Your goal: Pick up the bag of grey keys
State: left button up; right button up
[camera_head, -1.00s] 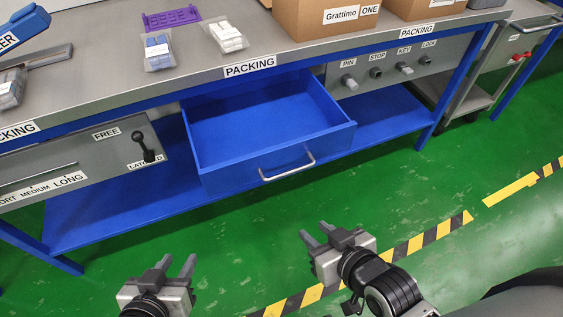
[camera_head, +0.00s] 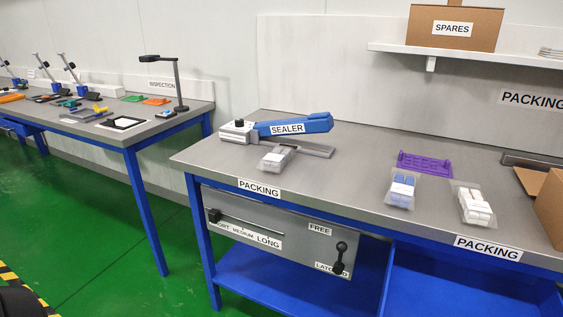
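A clear bag with light grey pieces (camera_head: 277,158) lies on the packing table (camera_head: 330,185), just in front of the blue sealer (camera_head: 290,127). A bag with blue pieces (camera_head: 402,189) lies farther right on the same table. A bag with white or pale pieces (camera_head: 473,205) lies to the right of that one. Which pale bag counts as the grey keys is hard to tell, though the one at the sealer looks greyer. Neither of my grippers shows in the head view now.
A purple rack (camera_head: 424,163) stands behind the blue bag. An open cardboard box (camera_head: 549,200) is at the right edge. The inspection bench (camera_head: 128,136) with tools and a lamp stands left, across a green floor gap. A SPARES box (camera_head: 453,27) sits on the shelf.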

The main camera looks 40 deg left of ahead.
aim_at(276, 161)
jog(key=u, duration=2.6)
jog(key=i, duration=2.5)
jog(key=z, duration=2.3)
